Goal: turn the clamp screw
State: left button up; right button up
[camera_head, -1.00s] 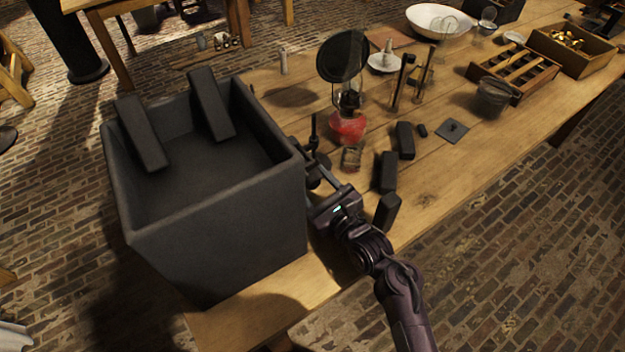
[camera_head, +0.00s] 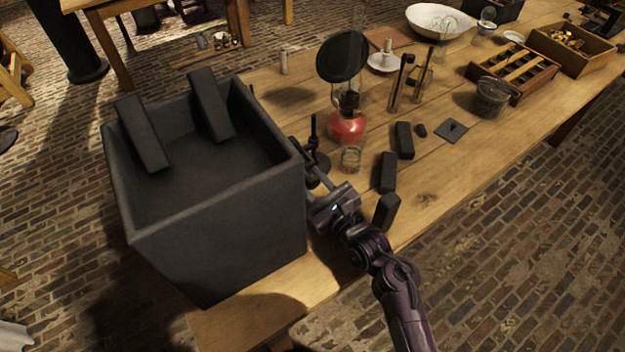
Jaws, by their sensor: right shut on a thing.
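A small dark clamp stand (camera_head: 315,155) with a thin upright post stands on the wooden table, close against the right side of a big dark grey box. My right gripper (camera_head: 312,178) reaches in from the lower right, low between the box and the dark blocks, with its fingertips beside the clamp. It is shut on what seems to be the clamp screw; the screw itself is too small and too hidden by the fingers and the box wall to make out. My left gripper is not in view.
The tall open box (camera_head: 205,235) holds two dark slabs and blocks the left side. Several dark blocks (camera_head: 387,172) stand right of the gripper. A glass jar (camera_head: 351,158) and a red lamp (camera_head: 346,128) stand just behind. The table's front right is clear.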

jog(key=n+p, duration=0.2)
jog(key=shift+r+n, duration=0.2)
jog(key=shift+n, duration=0.1)
jog(key=n+p, duration=0.1)
jog(key=n, duration=0.1)
jog(key=shift+n+p, duration=0.35)
jog(key=shift+n, duration=0.05)
jog(key=n+p, duration=0.1)
jog(key=n, duration=0.1)
jog(key=shift+d+n, duration=0.1)
jog(key=shift+n, duration=0.3)
jog(key=n+p, duration=0.1)
jog(key=n, duration=0.2)
jog(key=shift+n, duration=0.3)
jog(key=n+p, duration=0.1)
jog(key=n, duration=0.1)
jog(key=shift+n, duration=0.3)
jog(key=n, duration=0.3)
jog(key=shift+n, duration=0.4)
jog(key=n, duration=0.3)
jog(key=shift+p, duration=0.35)
jog(key=shift+r+n, duration=0.1)
jog(key=shift+n, duration=2)
